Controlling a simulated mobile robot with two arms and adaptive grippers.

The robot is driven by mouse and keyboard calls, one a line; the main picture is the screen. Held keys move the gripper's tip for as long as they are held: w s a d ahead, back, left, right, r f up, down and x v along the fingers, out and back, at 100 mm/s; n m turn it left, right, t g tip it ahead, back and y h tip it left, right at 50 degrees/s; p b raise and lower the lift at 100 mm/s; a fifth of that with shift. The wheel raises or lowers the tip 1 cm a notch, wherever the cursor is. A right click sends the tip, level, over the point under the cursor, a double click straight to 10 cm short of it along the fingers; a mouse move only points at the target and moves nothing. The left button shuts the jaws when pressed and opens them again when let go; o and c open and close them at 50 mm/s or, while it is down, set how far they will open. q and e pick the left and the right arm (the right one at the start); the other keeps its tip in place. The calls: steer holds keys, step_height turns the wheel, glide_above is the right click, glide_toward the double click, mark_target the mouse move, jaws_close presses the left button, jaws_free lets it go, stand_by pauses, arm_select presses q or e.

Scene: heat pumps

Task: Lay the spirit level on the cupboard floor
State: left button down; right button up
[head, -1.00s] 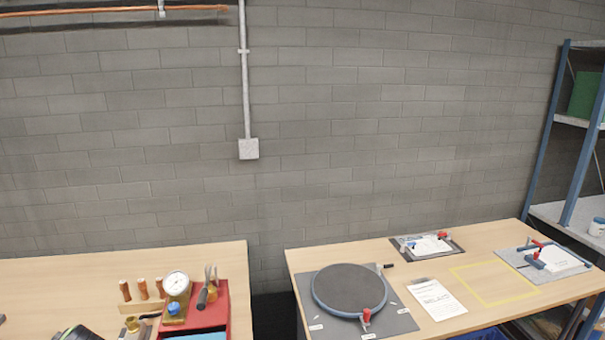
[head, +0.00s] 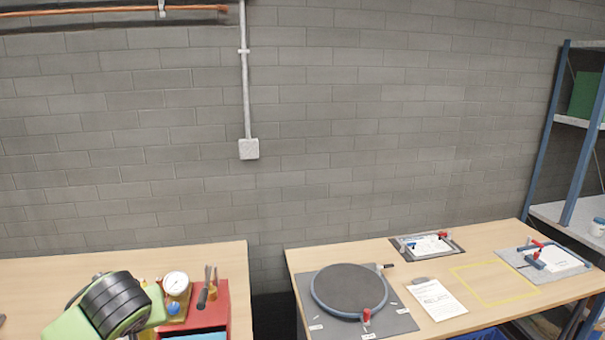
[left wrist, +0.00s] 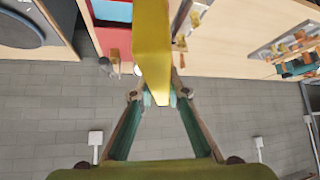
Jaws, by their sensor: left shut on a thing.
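The spirit level (left wrist: 152,50) is a long yellow bar in the left wrist view. It runs from the top edge down to between the fingertips of my left gripper (left wrist: 159,98). The gripper is shut on it near its lower end, and the other end is cut off by the frame. In the head view only my green and black left arm shows at the lower left; I cannot make out the fingers there. My right gripper is in neither view. I cannot make out the cupboard in these frames.
A red box (head: 222,300) and a pressure gauge (head: 176,284) stand on the left bench, close to my left arm. The right bench (head: 440,262) carries a round dark disc (head: 348,289), a paper sheet (head: 436,299) and clamp boards. A blue-framed shelf (head: 545,150) stands at the right.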

arm_select(q)
steer(key=s+d+r+m+t+h, duration=0.1)
steer(key=s+d+r+m+h, duration=0.15)
steer(key=d+r, duration=0.35)
steer(key=s+d+r+m+h, duration=0.1)
steer(key=d+r+m, duration=0.2)
steer(key=d+r, duration=0.25)
step_height(320, 180, down, 11)
steer(key=b, duration=1.1)
steer(key=shift+s+d, duration=0.3)
steer(key=shift+d, duration=0.05)
